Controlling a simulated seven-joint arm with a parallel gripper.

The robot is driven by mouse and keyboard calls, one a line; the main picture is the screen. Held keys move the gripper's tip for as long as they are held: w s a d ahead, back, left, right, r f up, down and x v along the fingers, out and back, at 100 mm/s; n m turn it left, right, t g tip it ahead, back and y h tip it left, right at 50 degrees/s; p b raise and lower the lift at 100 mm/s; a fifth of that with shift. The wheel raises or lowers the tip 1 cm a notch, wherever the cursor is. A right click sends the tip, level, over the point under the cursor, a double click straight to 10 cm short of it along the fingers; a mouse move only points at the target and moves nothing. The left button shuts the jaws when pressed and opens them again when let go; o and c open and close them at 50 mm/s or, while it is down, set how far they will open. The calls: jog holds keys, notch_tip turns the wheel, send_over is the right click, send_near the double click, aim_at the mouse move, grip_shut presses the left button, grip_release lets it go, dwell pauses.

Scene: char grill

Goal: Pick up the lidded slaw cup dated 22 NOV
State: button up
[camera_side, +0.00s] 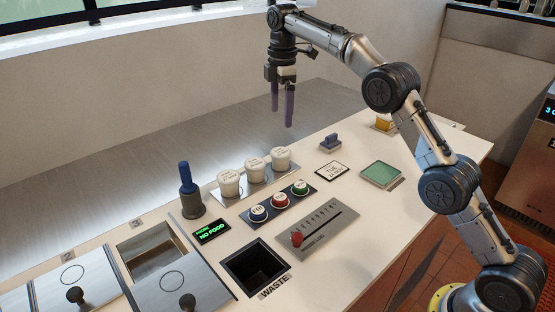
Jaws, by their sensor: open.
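Three white lidded cups stand in a row on a flat tray (213,193) at the middle of the counter: a left cup (229,185), a middle cup (255,171) and a right cup (281,160). Each has small dark print, too small to read, so I cannot tell which is dated 22 NOV. My gripper (281,117) hangs above and behind the right cup, pointing down, with its two purple fingers apart and nothing between them.
A blue-handled tool (186,178) stands left of the cups. In front are a button panel (272,214), a slider panel with a red knob (297,239), a small display (212,231) and a square waste opening (255,268). A green pad (381,174) and a label card (332,171) lie right.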

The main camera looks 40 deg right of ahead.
aim_at(278, 152)
notch_tip(278, 152, down, 10)
jog(key=shift+w+r, duration=0.1)
jog(key=shift+r, duration=0.05)
jog(key=shift+w+a+f, duration=0.1)
jog(key=shift+w+f, duration=0.1)
jog(key=shift+f, duration=1.15)
jog(key=shift+w+a+f, duration=0.1)
jog(key=shift+w+f, duration=0.1)
jog(key=shift+f, duration=1.15)
jog(key=c, duration=1.4)
